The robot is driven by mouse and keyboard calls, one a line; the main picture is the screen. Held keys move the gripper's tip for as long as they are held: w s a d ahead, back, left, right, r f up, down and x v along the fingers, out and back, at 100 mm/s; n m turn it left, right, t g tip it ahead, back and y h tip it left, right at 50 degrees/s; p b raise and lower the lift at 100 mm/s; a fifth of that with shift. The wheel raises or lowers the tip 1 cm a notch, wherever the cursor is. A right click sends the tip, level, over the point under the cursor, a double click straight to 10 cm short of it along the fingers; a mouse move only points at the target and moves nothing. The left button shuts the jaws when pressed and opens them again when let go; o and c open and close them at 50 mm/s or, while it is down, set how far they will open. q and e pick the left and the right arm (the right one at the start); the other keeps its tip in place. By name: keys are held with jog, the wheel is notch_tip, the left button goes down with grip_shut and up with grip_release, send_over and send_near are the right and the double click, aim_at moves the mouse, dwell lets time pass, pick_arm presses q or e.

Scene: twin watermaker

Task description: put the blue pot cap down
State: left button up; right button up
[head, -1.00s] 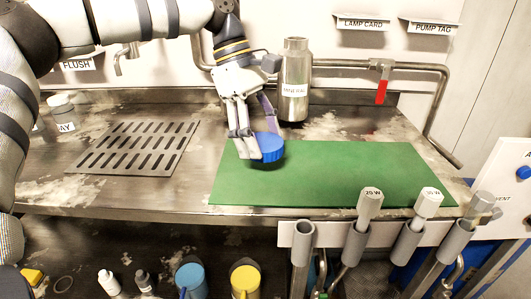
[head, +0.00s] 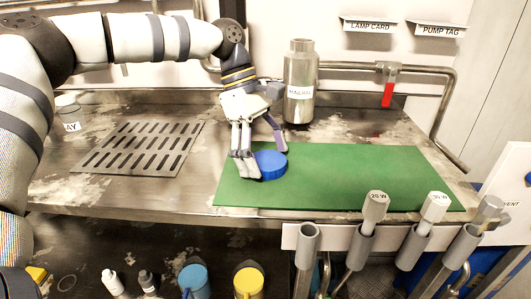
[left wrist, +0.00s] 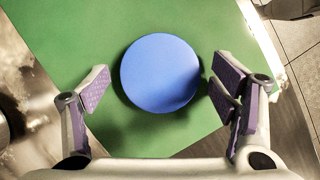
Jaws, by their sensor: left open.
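The blue pot cap (head: 270,163) is a round disc lying on the left part of the green mat (head: 360,176). In the left wrist view the cap (left wrist: 160,73) sits between the two finger pads, with a gap on each side. My left gripper (head: 265,160) is open around the cap, its fingers pointing down at the mat; it also shows in the left wrist view (left wrist: 160,88). My right gripper is not in view.
A labelled metal bottle (head: 300,82) stands behind the mat. A slotted drain plate (head: 140,148) lies to the left. Grey holders with white-capped rods (head: 374,208) line the front edge. Blue (head: 193,278) and yellow (head: 248,282) containers stand below. The mat's right part is clear.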

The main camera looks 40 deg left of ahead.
pick_arm(q)
jog(key=v, duration=1.2)
jog(key=shift+r, duration=0.25)
jog(key=shift+f, duration=0.1)
